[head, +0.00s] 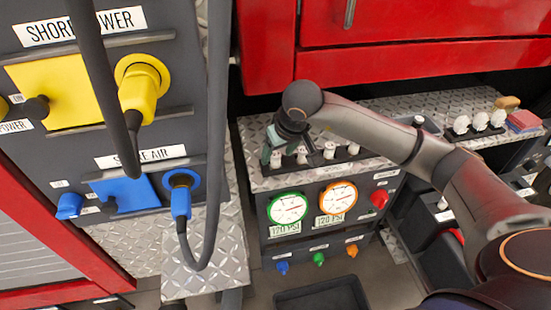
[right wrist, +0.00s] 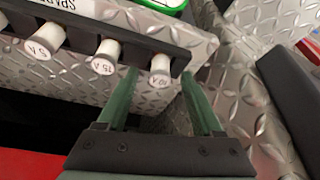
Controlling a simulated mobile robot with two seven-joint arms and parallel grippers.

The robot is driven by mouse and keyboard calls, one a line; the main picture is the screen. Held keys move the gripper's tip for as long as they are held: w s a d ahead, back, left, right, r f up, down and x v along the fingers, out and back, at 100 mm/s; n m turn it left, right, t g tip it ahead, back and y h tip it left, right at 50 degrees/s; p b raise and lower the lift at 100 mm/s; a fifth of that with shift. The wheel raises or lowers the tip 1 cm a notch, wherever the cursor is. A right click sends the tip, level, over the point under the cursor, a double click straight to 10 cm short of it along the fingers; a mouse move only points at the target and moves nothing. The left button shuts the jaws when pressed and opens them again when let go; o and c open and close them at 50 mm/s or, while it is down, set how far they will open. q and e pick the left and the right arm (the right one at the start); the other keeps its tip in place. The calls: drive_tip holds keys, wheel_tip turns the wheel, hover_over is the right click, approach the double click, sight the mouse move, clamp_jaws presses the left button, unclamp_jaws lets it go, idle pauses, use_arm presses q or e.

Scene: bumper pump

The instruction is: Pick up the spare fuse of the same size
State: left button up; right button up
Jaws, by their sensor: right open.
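Several white spare fuses stand in a black rack on a diamond-plate ledge; one fuse (head: 329,151) shows near the middle of the row in the head view. In the right wrist view the caps read 5 A (right wrist: 43,47) and 15 A (right wrist: 105,57); the first digit on the end fuse (right wrist: 161,70) is hard to read. My right gripper (head: 270,157) is at the left end of the rack. Its green fingers (right wrist: 159,80) are open, one on each side of the end fuse in the picture; I cannot tell whether they touch it. My left gripper is out of view.
Two pressure gauges (head: 288,208) and a red knob (head: 379,198) sit on the panel below the ledge. A red cabinet (head: 400,65) overhangs behind. A hanging black cable (head: 217,140) and power panel stand left.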

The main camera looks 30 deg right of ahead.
drive_tip(key=shift+w+f, duration=0.2)
drive_tip(key=shift+f, duration=0.35)
clamp_jaws()
